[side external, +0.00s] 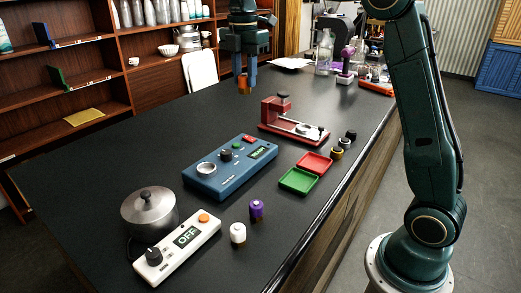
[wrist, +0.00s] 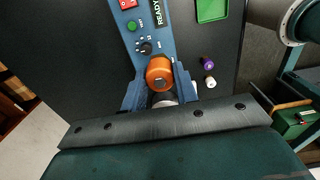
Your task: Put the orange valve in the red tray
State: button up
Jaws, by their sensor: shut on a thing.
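My gripper (side external: 244,78) is shut on the orange valve (side external: 244,86) and holds it high above the far part of the table. In the wrist view the valve (wrist: 160,73) sits between the two blue fingers of my gripper (wrist: 160,82). The red tray (side external: 315,163) lies on the table to the right of the blue brewer unit. No part lies in the visible area of the red tray. The green tray (side external: 298,181) lies right beside it, toward the camera, and also shows at the top of the wrist view (wrist: 211,9).
The blue unit (side external: 230,167) with a lit panel stands mid-table. A red stand (side external: 293,122) is behind the trays. Small black and yellow parts (side external: 337,153) lie right of the red tray. A purple part (side external: 256,209), white part (side external: 238,233), steel pot (side external: 149,212) and scale-like OFF box (side external: 178,251) stand in front.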

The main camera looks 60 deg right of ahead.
jog(key=s+d+f, duration=0.3)
jog(key=s+d, duration=1)
jog(key=s, duration=0.2)
notch_tip(320, 180, down, 16)
jog(key=shift+r, duration=0.1)
jog(key=shift+s, duration=0.1)
jog(key=shift+f, duration=2.15)
jog(key=shift+f, duration=0.15)
jog(key=o, duration=1.1)
jog(key=shift+c, duration=0.2)
